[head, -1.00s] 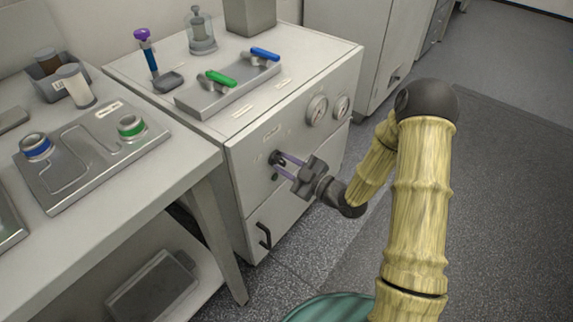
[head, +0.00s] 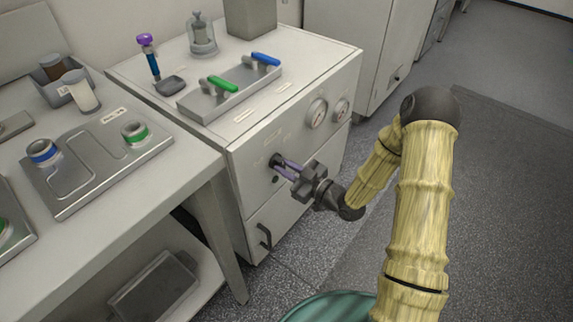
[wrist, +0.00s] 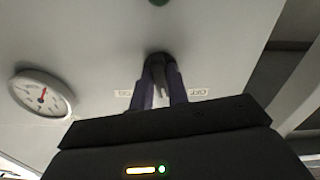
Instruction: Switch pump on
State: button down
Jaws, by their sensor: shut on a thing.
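The pump switch is a small dark knob (head: 275,159) on the front of the white cabinet (head: 245,180). My gripper (head: 280,163) has its two purple fingers closed around it. In the wrist view the knob (wrist: 159,70) shows as a dark grey handle between the fingers of my gripper (wrist: 161,88). A small label (wrist: 122,93) lies left of the fingers and another (wrist: 199,92) right of them, seeming to read OFF; both appear upside down. A green round spot (head: 275,179) sits just below the knob. The fingers hide part of the knob, so its exact setting is unclear.
Two pressure gauges (head: 317,113) (head: 342,108) are right of the knob; one shows in the wrist view (wrist: 42,94). A drawer handle (head: 264,236) juts out below. Green (head: 219,84) and blue (head: 265,59) levers sit on top. A bench (head: 190,165) stands left.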

jog(key=m+p, duration=0.2)
jog(key=m, duration=0.2)
jog(key=shift+r+m+p, duration=0.1)
jog(key=shift+m+p, duration=0.2)
jog(key=shift+p, duration=0.1)
jog(key=shift+s+m+p, duration=0.1)
jog(key=shift+m+p, duration=0.85)
jog(key=shift+m, duration=0.95)
jog(key=c, duration=1.4)
grip_release()
jog(key=shift+o, duration=0.2)
jog(key=p+v, duration=0.1)
jog(key=v, duration=1.6)
jog(key=shift+s+p, duration=0.2)
jog(key=shift+p, duration=0.1)
jog(key=shift+d, duration=0.1)
